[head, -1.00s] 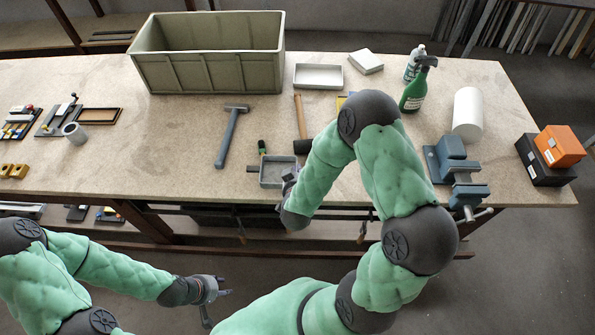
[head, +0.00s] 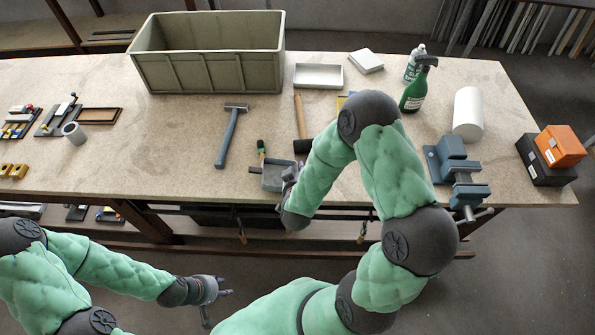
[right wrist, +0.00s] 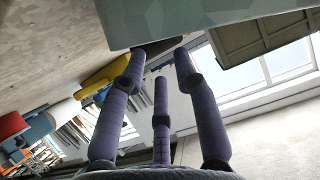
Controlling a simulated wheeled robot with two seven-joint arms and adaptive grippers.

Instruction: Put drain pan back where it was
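The drain pan is a small grey rectangular tray (head: 277,178) near the front edge of the bench in the head view. It looks slightly tilted. My right gripper (head: 291,176) is at its right side, partly hidden behind my arm, and appears shut on the pan's wall. In the right wrist view the pan shows as a large grey-green panel (right wrist: 215,20) at the fingertips of the purple fingers (right wrist: 160,58); the contact itself is partly hidden. My left gripper (head: 217,305) is open and empty, in front of the bench and below its top.
A brush-like tool with a green end (head: 262,147) and a dark piece (head: 254,168) lie close to the pan. Hammers (head: 230,135) (head: 300,125), a large green crate (head: 208,75), a white tray (head: 318,76), a spray bottle (head: 413,92) and a vise (head: 455,165) surround it.

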